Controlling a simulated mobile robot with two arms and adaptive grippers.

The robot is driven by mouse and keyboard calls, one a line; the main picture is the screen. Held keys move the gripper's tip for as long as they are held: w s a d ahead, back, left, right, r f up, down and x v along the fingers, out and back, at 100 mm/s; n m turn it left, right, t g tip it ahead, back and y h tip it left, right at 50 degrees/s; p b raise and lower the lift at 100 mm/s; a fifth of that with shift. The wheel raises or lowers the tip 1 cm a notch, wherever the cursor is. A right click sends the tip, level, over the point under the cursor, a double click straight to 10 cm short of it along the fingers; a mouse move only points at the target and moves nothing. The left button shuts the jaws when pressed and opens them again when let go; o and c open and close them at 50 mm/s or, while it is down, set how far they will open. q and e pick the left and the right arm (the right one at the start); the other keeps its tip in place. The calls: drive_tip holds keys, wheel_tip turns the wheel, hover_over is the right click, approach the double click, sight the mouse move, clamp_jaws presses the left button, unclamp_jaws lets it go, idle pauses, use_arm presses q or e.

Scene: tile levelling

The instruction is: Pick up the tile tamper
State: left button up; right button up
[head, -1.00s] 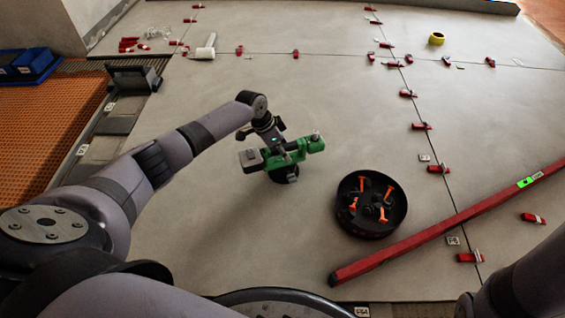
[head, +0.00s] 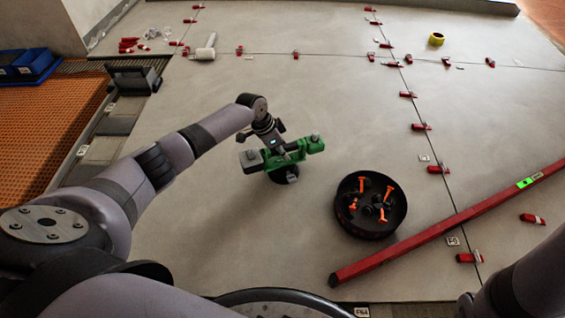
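The tile tamper appears to be the green tool (head: 314,145) with grey knobs at its ends and a dark round pad below, near the middle of the head view. My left gripper (head: 284,150) reaches it from the upper left and its fingers look closed around the middle of the green body. The fingers hide part of it. A soft shadow lies on the floor to the left; I cannot tell how high the tool is. Of my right arm only a dark part shows at the bottom right corner; its gripper is out of view.
A black bucket (head: 345,216) with orange-handled pieces stands right of the tool. Red wedges and clips line the tile joints. A white mallet (head: 206,50) and yellow tape roll (head: 437,39) lie farther back.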

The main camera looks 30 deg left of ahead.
use_arm(q)
clamp_jaws()
drive_tip(key=shift+w+r, duration=0.1)
drive_tip(key=shift+r, duration=0.05)
